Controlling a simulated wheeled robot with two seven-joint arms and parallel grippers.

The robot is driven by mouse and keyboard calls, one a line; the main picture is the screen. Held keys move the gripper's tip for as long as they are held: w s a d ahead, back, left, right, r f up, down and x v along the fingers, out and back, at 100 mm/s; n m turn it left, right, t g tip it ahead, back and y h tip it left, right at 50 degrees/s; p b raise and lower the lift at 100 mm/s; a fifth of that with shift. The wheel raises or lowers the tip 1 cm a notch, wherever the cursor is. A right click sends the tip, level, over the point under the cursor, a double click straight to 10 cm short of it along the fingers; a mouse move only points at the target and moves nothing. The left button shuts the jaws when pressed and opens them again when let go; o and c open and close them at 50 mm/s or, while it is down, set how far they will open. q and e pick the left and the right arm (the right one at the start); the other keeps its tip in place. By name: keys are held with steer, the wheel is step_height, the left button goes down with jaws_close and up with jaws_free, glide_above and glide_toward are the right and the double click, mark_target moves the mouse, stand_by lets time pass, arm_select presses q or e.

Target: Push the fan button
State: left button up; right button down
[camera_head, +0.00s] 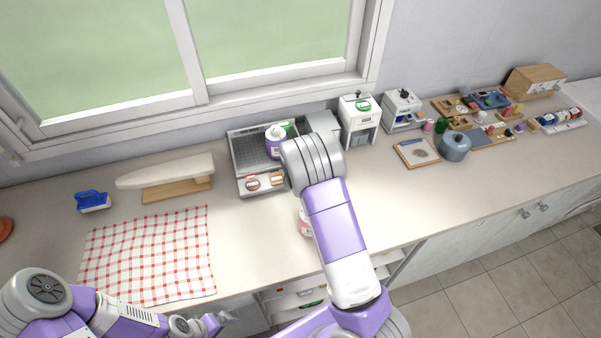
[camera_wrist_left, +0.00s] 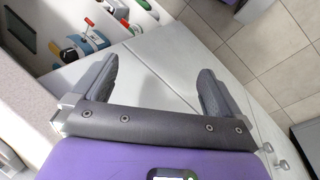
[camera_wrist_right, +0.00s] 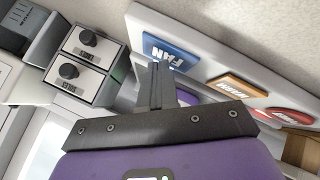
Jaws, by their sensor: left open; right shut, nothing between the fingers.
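The blue fan button (camera_wrist_right: 170,52), lettered FAN, sits on a white panel (camera_wrist_right: 137,22) in the right wrist view. My right gripper (camera_wrist_right: 161,66) is shut and empty, its fingertips at the lower edge of the blue button. I cannot tell whether they touch it. In the head view, the basin unit (camera_head: 240,150) stands under the window, and my right arm hides the fan button and the gripper's fingertips.
An orange button (camera_wrist_right: 237,87) and a red button (camera_wrist_right: 290,115) share the panel. Two dark knobs (camera_wrist_right: 87,37) are on a nearby box.

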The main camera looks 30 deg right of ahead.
steer(key=shift+r+p, duration=0.55)
steer(key=shift+r, duration=0.05)
step_height(320, 180, up, 6)
steer(key=p, duration=0.5)
stand_by(0.4)
